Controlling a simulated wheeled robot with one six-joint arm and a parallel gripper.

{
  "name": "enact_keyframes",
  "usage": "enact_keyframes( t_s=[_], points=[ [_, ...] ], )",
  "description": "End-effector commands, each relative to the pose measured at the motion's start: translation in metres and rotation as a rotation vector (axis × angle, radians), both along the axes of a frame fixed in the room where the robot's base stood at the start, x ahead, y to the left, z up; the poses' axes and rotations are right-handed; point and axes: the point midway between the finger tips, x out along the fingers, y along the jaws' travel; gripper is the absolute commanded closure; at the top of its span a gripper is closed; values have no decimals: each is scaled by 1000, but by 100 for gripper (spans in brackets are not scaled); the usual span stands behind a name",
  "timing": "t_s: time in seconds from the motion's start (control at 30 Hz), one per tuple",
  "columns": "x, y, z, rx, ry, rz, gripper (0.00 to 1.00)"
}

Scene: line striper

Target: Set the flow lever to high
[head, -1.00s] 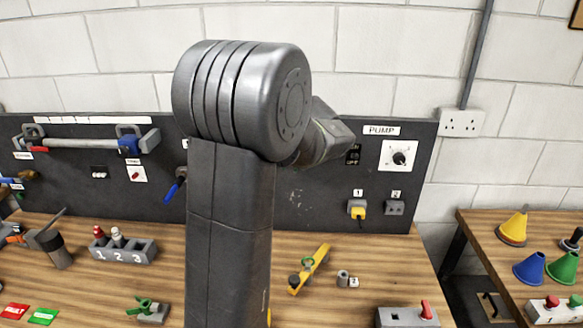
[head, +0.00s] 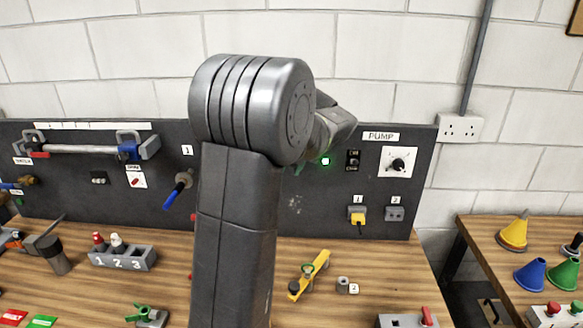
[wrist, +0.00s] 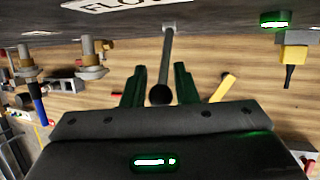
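The flow lever (wrist: 168,55) shows in the wrist view as a grey rod coming out of the dark panel, with a black ball knob (wrist: 160,95) at its end. Part of a white FLOW label (wrist: 110,4) is at the top edge. My gripper (wrist: 158,80) is open, its two green fingers on either side of the lever near the knob. Small gaps seem to show on both sides, so I cannot tell whether a finger touches it. In the head view my arm hides the lever and most of the gripper. The lever's setting cannot be read.
The panel (head: 290,220) carries a lit green lamp (head: 326,161), a switch (head: 353,160), a PUMP dial (head: 398,164), a yellow plug (head: 357,217) and a blue-handled valve (head: 178,187). Several small items lie on the wooden bench (head: 240,280) below.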

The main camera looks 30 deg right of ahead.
Motion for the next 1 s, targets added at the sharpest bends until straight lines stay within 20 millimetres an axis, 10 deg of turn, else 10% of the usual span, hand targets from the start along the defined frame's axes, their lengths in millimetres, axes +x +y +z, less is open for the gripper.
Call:
enact_keyframes(
  t_s=[0.47,1.0],
  points=[
    [-4,-1,7,-1,1,0,59],
    [-49,-7,106,-1,0,-1,59]
  ],
)
